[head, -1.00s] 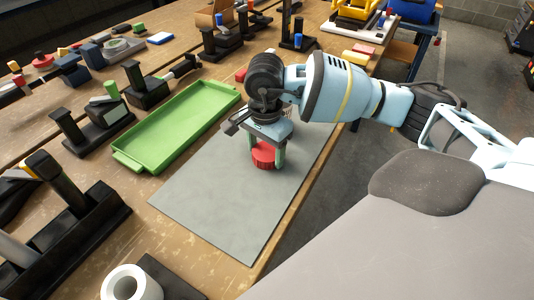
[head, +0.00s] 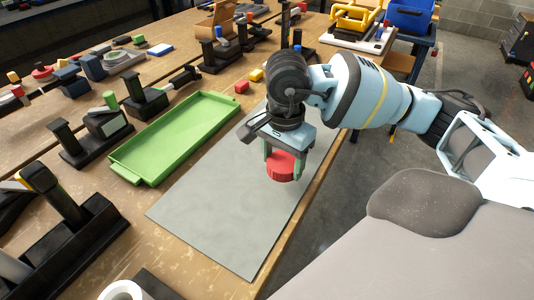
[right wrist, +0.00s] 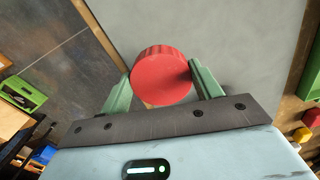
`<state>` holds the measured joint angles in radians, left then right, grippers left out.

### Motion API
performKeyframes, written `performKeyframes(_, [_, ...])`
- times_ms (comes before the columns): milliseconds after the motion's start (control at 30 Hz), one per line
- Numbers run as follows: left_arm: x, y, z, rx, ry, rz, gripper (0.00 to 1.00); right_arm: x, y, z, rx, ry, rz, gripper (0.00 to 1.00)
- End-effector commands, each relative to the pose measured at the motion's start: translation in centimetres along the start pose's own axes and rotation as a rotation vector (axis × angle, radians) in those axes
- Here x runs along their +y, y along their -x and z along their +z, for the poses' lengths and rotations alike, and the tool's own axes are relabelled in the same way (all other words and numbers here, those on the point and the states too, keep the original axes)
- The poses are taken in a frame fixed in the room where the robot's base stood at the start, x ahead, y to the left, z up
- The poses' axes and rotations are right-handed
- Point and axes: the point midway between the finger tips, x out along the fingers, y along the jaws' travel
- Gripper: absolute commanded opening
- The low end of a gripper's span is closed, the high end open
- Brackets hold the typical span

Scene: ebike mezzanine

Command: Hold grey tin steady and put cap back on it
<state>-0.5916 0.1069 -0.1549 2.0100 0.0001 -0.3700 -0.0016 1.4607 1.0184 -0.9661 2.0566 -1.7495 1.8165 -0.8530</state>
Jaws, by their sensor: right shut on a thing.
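My right gripper (head: 282,158) is shut on a round red cap (head: 284,167), gripped at its sides between two green fingers. It holds the cap over the grey mat (head: 215,218), seemingly a little above it. In the right wrist view the red cap (right wrist: 160,75) sits between the fingertips of the gripper (right wrist: 165,80), with its round face showing and the grey mat behind it. I cannot make out the grey tin in either view. My left gripper is not in view.
A green tray (head: 172,137) lies left of the mat. Black fixtures stand farther left, and a white ring (head: 124,291) is at the bottom edge. Small red (head: 241,87) and yellow (head: 256,75) blocks lie beyond the gripper. Most of the mat is clear.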

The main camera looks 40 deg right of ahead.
Motion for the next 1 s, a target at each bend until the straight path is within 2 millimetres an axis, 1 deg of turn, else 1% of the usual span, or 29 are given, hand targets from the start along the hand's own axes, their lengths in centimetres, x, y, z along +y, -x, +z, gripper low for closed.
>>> performKeyframes(33, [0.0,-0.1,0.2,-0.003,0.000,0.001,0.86,1.4,-0.1,0.0,0.002,0.000,0.003,0.42])
performKeyframes(200, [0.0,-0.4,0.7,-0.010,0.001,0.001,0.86,5.2,0.2,0.4,0.002,0.000,0.003,0.42])
performKeyframes(300, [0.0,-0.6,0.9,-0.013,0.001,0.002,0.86,7.1,0.4,0.6,0.002,-0.001,0.003,0.42])
performKeyframes(433, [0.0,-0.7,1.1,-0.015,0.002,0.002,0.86,9.1,0.7,0.7,0.003,-0.001,0.004,0.42])
performKeyframes(533, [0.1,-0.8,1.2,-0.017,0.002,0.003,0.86,10.0,0.8,0.8,0.001,-0.001,0.001,0.42])
performKeyframes(667, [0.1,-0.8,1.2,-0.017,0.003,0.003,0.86,10.8,0.9,1.0,0.000,0.000,0.002,0.42])
performKeyframes(1000, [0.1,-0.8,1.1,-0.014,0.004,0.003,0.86,11.0,1.0,1.0,0.000,-0.001,0.001,0.42])
